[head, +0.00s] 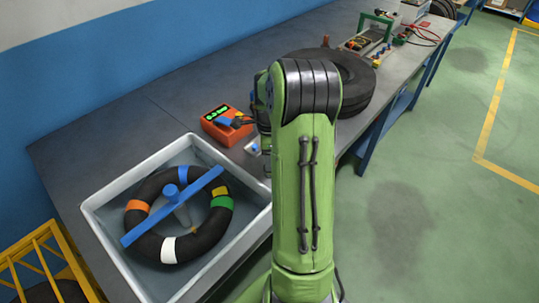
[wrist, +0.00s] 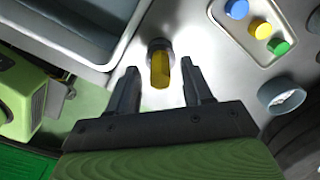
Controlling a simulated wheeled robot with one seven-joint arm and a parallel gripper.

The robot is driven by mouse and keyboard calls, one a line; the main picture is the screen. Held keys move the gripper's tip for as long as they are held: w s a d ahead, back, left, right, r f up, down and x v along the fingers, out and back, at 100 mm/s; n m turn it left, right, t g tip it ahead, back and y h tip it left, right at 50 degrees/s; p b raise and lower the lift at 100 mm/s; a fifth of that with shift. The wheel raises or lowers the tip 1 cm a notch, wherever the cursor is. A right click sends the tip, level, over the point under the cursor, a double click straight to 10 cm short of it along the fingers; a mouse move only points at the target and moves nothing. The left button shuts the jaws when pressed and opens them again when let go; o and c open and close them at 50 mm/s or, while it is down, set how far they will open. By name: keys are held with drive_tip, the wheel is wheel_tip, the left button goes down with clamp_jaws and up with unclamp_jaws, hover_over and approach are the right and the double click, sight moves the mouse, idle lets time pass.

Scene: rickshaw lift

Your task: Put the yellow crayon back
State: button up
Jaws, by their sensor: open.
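The yellow crayon (wrist: 160,70) shows in the wrist view as a short yellow cylinder with a dark grey round piece at its far end, over a light metal surface. I cannot tell whether it stands in that piece. My gripper (wrist: 158,76) is open, with one finger on each side of the crayon and a visible gap to both. In the head view my arm hides the crayon and my fingers.
A light panel holds blue, yellow (wrist: 260,28) and green round pieces; an empty grey cup (wrist: 285,98) is near it. In the head view, a grey basin (head: 104,240) holds a banded tyre, beside an orange meter (head: 222,125). A large tyre (head: 357,80) lies behind my arm.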

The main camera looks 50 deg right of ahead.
wheel_tip(320, 180, up, 13)
drive_tip(key=p, duration=0.4)
drive_tip(key=s+a+r+n+t+h, duration=0.1)
drive_tip(key=s+a+r+n, duration=0.1)
drive_tip(key=a+r+n, duration=0.35)
drive_tip(key=s+a+r+n+t, duration=0.1)
drive_tip(key=a+r+n, duration=0.1)
drive_tip(key=a+n, duration=0.55)
drive_tip(key=s+a+n+t+y, duration=0.1)
drive_tip(key=s+a+n+t, duration=0.2)
drive_tip(key=s+a+n, duration=0.9)
drive_tip(key=shift+a+f+n+t, duration=0.3)
drive_tip(key=shift+a+f+n, duration=0.05)
drive_tip(key=shift+a+n, duration=0.4)
drive_tip(key=shift+s+d, duration=0.1)
